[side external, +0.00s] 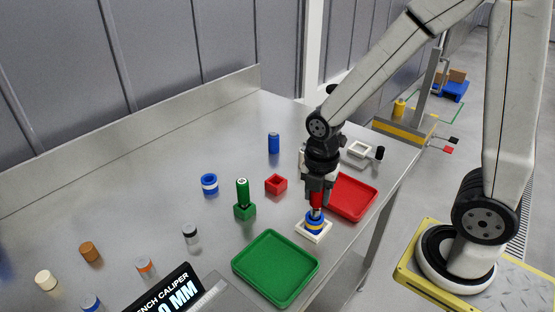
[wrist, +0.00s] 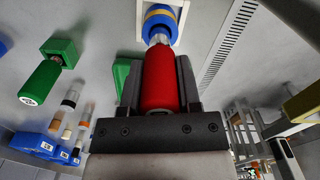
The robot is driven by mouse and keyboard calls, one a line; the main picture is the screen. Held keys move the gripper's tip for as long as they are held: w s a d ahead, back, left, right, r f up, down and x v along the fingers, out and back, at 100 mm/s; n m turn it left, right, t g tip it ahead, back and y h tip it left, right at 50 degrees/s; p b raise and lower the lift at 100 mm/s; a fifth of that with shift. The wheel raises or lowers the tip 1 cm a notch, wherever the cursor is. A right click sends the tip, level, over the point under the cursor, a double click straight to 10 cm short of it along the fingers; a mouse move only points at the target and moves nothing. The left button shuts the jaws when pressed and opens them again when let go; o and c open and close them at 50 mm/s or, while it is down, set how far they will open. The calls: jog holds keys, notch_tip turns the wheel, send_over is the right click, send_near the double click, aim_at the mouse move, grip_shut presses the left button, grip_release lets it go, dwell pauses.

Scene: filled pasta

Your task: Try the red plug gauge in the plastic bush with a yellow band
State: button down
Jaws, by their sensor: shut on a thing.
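The red plug gauge (side external: 317,199) is upright in my gripper (side external: 318,196), its steel end pointing down. The blue plastic bush with a yellow band (side external: 315,226) sits in a white square holder (side external: 325,236) on the bench, directly below the gauge. In the wrist view, the gauge's red handle (wrist: 159,80) is between the two fingers of my gripper (wrist: 158,85). Its steel end meets the mouth of the banded bush (wrist: 153,17). How far the steel end is inside cannot be told. The bush's bore is hidden by the gauge.
A red tray (side external: 372,192) lies just right of the bush and a green tray (side external: 240,267) in front-left. A green gauge (side external: 242,190) stands in a green block, near a red block (side external: 276,184). A blue-and-white bush (side external: 209,184) and several small cylinders stand further left.

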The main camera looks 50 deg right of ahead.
jog(key=shift+f, duration=1.1)
dwell(0.7)
jog(key=shift+r, duration=0.25)
dwell(0.8)
jog(key=shift+r, duration=3.05)
jog(key=shift+w, duration=0.15)
